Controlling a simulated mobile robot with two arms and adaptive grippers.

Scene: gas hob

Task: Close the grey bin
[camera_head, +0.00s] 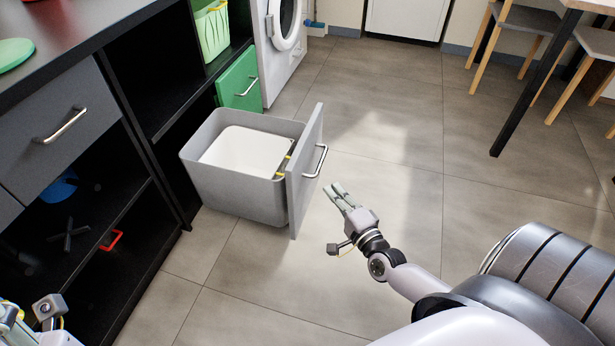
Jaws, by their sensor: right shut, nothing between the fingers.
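The grey bin (238,199) is a pull-out bin with a white liner (245,150) inside. It is pulled out of the black cabinet on the left. Its grey front panel (303,185) stands upright and carries a metal bar handle (317,161). My right gripper (340,190) is shut and empty, just right of the front panel and below the handle in the picture. It appears apart from the panel. At the bottom left corner, part of my left arm (45,315) shows, but its fingertips are not clearly visible.
A green cabinet door or drawer front (239,82) is behind the bin, near a white washing machine (284,35). A grey drawer (55,125) is at left. Stools (525,25) and a table are at upper right. The tiled floor (400,150) right of the bin is clear.

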